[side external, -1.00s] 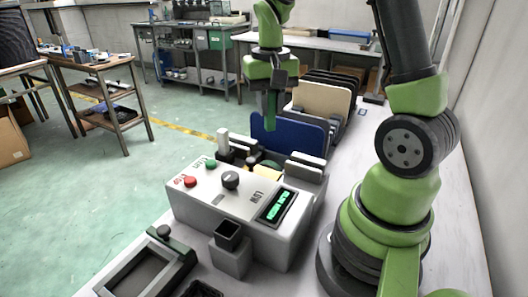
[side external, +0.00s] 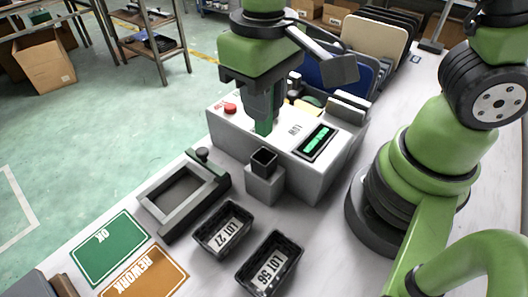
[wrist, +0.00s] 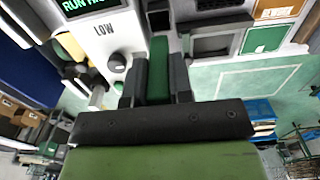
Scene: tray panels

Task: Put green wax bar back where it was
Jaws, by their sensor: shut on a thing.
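The green wax bar (side external: 264,127) is held upright between the fingers of my gripper (side external: 264,108), its lower end sticking out below them. In the side view it appears in front of the control box, just above and behind the small grey square holder (side external: 262,185) with a dark open top. In the wrist view the bar (wrist: 158,62) lies between the two dark fingers and points toward that holder's dark opening (wrist: 158,20). The bar appears apart from the holder; the exact height between them is hard to tell.
The control box (side external: 310,175) with a red button and green display stands beside the holder. A grey frame fixture (side external: 160,208), two black lot bins (side external: 222,228) (side external: 270,262), and green OK (side external: 108,245) and orange REWORK mats lie nearer. Blue and tan panels (side external: 375,40) stand behind.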

